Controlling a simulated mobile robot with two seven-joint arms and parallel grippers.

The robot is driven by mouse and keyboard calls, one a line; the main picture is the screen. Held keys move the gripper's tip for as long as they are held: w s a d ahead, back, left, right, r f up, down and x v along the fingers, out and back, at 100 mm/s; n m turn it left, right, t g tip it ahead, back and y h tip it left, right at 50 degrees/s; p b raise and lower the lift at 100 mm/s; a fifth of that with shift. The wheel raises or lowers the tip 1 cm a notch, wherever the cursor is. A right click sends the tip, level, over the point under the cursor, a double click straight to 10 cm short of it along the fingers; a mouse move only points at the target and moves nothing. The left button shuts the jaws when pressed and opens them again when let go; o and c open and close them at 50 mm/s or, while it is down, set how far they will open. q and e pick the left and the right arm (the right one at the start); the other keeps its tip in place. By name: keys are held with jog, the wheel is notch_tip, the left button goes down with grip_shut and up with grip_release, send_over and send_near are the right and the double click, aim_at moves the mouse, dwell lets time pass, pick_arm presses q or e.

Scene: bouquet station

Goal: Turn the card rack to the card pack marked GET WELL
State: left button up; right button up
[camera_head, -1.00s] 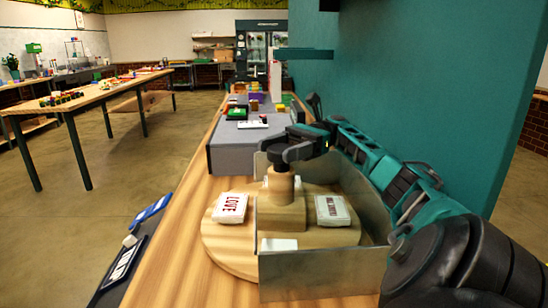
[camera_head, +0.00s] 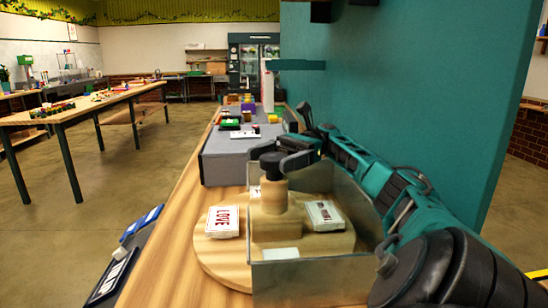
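The round wooden card rack (camera_head: 215,262) stands on the near end of the bench, with a wooden knob (camera_head: 273,195) on its central block. A white pack marked LOVE in red (camera_head: 223,221) lies on its left. A pack with small dark lettering (camera_head: 325,215), too small to read, lies on its right. A white pack at the front (camera_head: 281,253) shows through the clear panel, and part of another shows behind the knob; neither can be read. My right gripper (camera_head: 281,165) is at the knob's top; its grip is unclear. My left gripper is out of view.
A clear panel (camera_head: 315,272) stands around the rack's front and right. A grey raised block (camera_head: 225,160) is behind the rack, with small items farther back. A teal wall (camera_head: 400,80) is close on the right. Blue and dark items (camera_head: 140,224) sit at the bench's left edge.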

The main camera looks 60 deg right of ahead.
jog(key=shift+r, duration=0.15)
notch_tip(320, 180, up, 20)
jog(key=p, duration=0.6)
dwell(0.3)
